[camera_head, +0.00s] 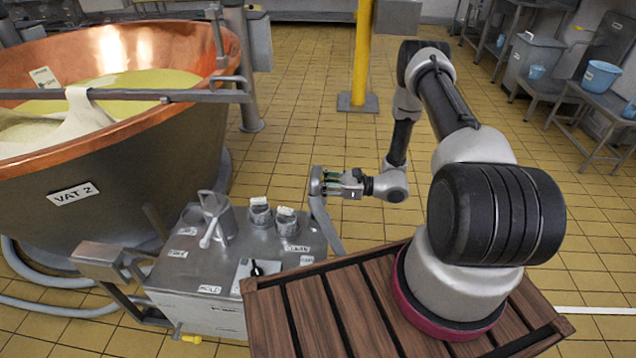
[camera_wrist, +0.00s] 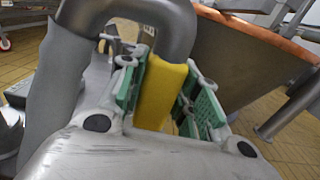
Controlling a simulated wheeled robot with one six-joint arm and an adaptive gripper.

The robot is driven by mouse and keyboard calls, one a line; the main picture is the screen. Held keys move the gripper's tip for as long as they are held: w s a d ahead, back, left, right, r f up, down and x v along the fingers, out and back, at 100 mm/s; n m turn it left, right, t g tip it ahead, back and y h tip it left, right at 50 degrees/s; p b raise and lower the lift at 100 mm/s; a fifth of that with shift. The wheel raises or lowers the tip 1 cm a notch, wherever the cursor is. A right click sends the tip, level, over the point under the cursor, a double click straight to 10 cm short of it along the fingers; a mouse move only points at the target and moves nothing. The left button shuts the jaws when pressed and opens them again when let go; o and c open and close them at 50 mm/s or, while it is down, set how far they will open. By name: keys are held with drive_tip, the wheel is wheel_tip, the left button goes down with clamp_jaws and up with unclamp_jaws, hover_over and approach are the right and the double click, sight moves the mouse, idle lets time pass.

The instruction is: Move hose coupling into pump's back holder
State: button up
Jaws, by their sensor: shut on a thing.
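The hose coupling is a bent grey metal pipe with a yellow sleeve (camera_wrist: 160,92), seen in the wrist view between the green finger pads. My gripper (camera_wrist: 165,100) is shut on this sleeve. In the head view my gripper (camera_head: 328,183) holds the coupling (camera_head: 316,183) in the air, just right of the pump. A grey hose (camera_head: 325,225) hangs below it, behind the wooden deck. The pump (camera_head: 225,260) is a grey metal box with small labels, two capped fittings and a larger lidded fitting on top. I cannot tell which part is the back holder.
The copper vat (camera_head: 130,140), labelled VAT 2, stands left of the pump. Grey hoses (camera_head: 45,300) lie on the floor. A yellow post (camera_head: 362,55) stands behind. Tables with blue buckets (camera_head: 601,75) are at the back right. The tiled floor between is clear.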

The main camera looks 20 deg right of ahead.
drive_tip(key=shift+f, duration=3.05)
drive_tip(key=o, duration=1.2)
drive_tip(key=shift+d, duration=0.1)
